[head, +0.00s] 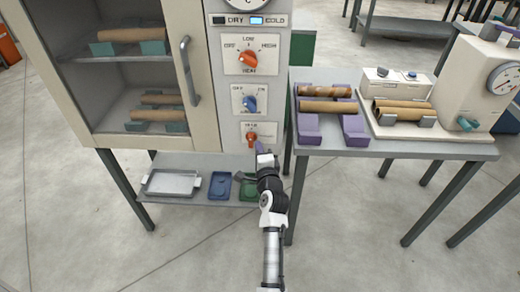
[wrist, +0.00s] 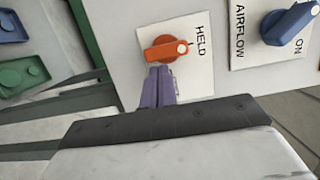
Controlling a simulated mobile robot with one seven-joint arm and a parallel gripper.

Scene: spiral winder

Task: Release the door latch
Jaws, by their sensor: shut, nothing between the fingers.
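The orange latch knob (head: 251,137) sits on a small white plate low on the cabinet's control panel. In the wrist view the orange knob (wrist: 166,49) shows close up, its white-tipped end turned toward the word HELD. My gripper (head: 260,147) is just below and right of the knob in the head view. In the wrist view its purple fingers (wrist: 158,82) are together and empty, right below the knob. Whether they touch it I cannot tell. The cabinet door (head: 205,100), with a grey handle (head: 189,72), looks closed.
A blue airflow knob (head: 249,103) and an orange heat knob (head: 248,57) sit above the latch. A table (head: 400,150) with purple cradles and brown tubes stands right. A lower shelf (head: 220,160) holds a metal tray (head: 172,183) and blue and green trays.

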